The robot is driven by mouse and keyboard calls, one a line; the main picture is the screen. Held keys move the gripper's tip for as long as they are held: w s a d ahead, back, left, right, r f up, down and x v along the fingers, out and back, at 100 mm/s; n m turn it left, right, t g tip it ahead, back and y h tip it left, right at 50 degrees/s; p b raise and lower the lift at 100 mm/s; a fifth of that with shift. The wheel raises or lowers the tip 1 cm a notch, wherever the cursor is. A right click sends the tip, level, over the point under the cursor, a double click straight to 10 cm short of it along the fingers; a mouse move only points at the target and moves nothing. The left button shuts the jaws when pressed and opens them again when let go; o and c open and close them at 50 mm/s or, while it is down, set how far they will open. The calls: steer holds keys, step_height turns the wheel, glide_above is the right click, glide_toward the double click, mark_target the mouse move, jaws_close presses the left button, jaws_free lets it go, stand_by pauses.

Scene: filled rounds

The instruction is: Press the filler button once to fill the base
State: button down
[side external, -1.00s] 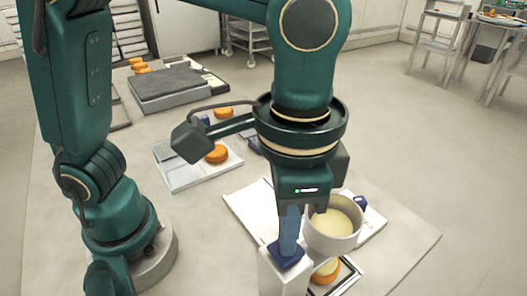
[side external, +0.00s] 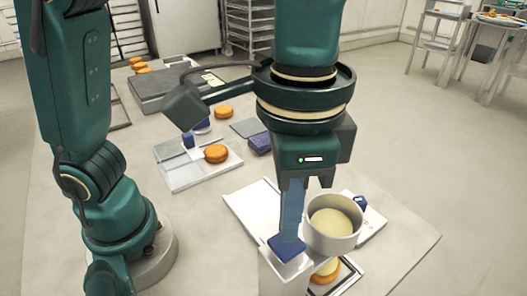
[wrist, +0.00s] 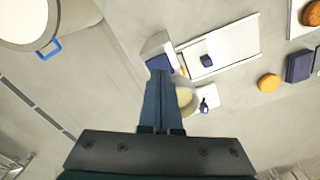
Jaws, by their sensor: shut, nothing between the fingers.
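The filler is a white column (side external: 290,272) with a dark blue button (side external: 286,248) on top and a round hopper (side external: 333,238) of pale cream beside it. An orange round base (side external: 348,271) sits under the hopper, partly hidden, with pale filling showing on its top. My gripper (side external: 290,238) is shut and empty, pointing down with its fingertips right over the button; I cannot tell whether they touch it. In the wrist view my fingertips (wrist: 160,78) overlap the button (wrist: 157,63), and the hopper (wrist: 190,98) is partly hidden behind them.
A white tray (side external: 185,177) with an orange round (side external: 216,153) and a dark blue block (side external: 258,143) lie to the left and behind. A dark flat box (side external: 160,87) and several rounds stand farther back. Bare table (side external: 225,235) lies left of the filler.

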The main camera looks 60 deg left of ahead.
step_height(320, 180, up, 6)
stand_by(0.8)
steer(key=a+r+n+t, duration=0.15)
steer(key=a+n, duration=0.25)
steer(key=a, duration=0.7)
steer(key=a+f+n+t, duration=0.2)
steer(key=a+f+t, duration=0.2)
steer(key=f, duration=0.5)
steer(key=shift+s+a+f, duration=0.3)
steer(key=shift+s+a, duration=0.1)
steer(key=shift+a, duration=0.35)
